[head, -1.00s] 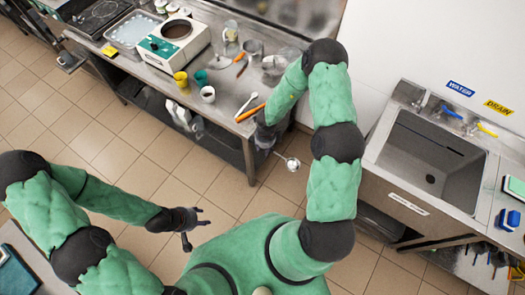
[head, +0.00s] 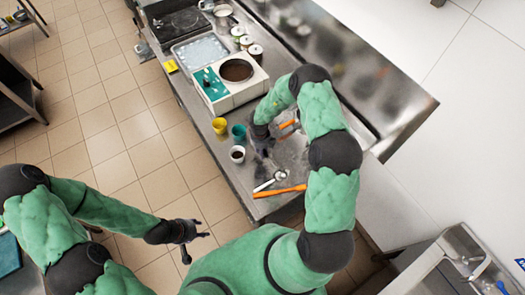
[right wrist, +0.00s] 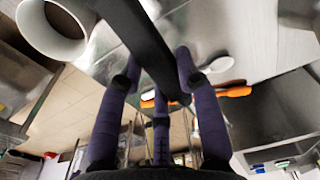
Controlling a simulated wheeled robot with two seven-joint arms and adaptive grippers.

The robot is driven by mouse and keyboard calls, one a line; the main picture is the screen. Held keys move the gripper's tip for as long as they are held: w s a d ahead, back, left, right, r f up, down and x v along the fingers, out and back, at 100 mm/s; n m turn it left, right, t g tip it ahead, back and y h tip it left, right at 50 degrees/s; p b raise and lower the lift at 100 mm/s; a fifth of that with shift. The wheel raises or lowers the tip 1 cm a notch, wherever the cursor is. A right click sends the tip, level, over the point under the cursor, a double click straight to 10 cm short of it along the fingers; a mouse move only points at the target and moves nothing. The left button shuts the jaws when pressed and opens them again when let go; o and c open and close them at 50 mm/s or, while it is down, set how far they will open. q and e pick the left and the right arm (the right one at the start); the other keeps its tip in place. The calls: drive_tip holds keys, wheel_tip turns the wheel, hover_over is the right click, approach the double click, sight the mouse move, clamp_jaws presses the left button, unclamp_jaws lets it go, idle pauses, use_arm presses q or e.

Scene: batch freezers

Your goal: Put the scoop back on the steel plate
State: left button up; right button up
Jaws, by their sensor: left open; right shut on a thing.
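My right gripper (head: 262,143) is over the steel counter, beside the cups. In the right wrist view its purple fingers (right wrist: 157,80) are shut around a long dark bar (right wrist: 146,45), which looks like the scoop's handle. The scoop's bowl is not visible in that view, and the arm and hand hide it in the head view. I cannot make out the steel plate apart from the counter's bare steel. My left gripper (head: 189,236) is open and empty, over the floor away from the counter.
A dark-filled white cup (head: 237,155), a teal cup (head: 239,132) and a yellow cup (head: 219,126) stand near the counter's front edge. A pale spoon (head: 268,182) and an orange-handled tool (head: 280,192) lie close by. A white machine (head: 228,85) stands behind the cups.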

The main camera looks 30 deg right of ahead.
drive_tip(key=shift+w, duration=0.15)
drive_tip(key=shift+a+f, duration=0.1)
drive_tip(key=shift+a+f+b, duration=0.1)
drive_tip(key=shift+f+b, duration=0.4)
drive_tip(key=shift+b, duration=0.15)
wheel_tip(320, 180, down, 6)
drive_tip(key=b, duration=0.5)
drive_tip(key=shift+r, duration=0.25)
drive_tip(key=shift+f, duration=0.15)
drive_tip(key=o, duration=1.2)
drive_tip(key=shift+o, duration=0.2)
drive_tip(key=r, duration=1.2)
drive_tip(key=shift+w, duration=0.25)
